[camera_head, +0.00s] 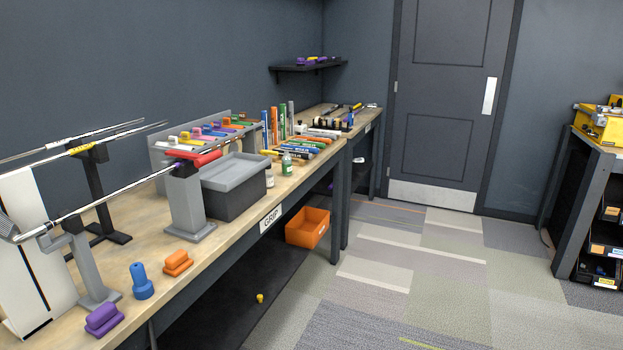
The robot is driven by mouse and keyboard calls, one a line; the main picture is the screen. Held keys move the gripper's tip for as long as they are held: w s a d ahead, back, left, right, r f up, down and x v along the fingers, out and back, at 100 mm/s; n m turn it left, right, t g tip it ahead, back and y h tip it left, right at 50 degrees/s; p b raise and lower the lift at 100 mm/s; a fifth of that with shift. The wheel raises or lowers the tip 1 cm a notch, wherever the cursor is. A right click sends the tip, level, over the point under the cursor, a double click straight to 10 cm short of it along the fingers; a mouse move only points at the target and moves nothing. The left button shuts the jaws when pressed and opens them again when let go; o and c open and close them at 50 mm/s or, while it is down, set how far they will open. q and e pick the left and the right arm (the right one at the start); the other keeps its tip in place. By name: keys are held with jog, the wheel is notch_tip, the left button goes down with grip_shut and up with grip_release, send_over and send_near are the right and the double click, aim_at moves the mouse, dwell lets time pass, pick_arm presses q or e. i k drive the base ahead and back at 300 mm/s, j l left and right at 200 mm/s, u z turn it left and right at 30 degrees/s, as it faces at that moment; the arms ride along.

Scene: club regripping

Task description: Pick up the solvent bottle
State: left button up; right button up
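A small clear bottle with green contents and a pale label, probably the solvent bottle (287,164), stands upright near the front edge of the wooden workbench (130,262). A small pale bottle or jar (270,178) stands just in front of it, to its left. The label text is too small to read. Both stand to the right of a grey lidded box. Neither of my grippers shows in the head view.
A golf club (110,203) lies across grey stands, its head at left and a red clamp (194,158) on its shaft. Coloured grips lie behind the box (236,182). An orange bin (307,227) is below the bench. The carpeted floor to the right is clear.

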aim_at(286, 160)
jog(key=i+l+u, duration=0.3)
jog(key=i, duration=0.2)
jog(key=i+u, duration=0.1)
jog(key=u, duration=0.25)
jog(key=i+u, duration=0.1)
jog(key=u, duration=0.3)
jog(key=i+l+u, duration=0.5)
jog(key=l, duration=0.4)
jog(key=i+l, duration=0.5)
jog(key=l, duration=0.2)
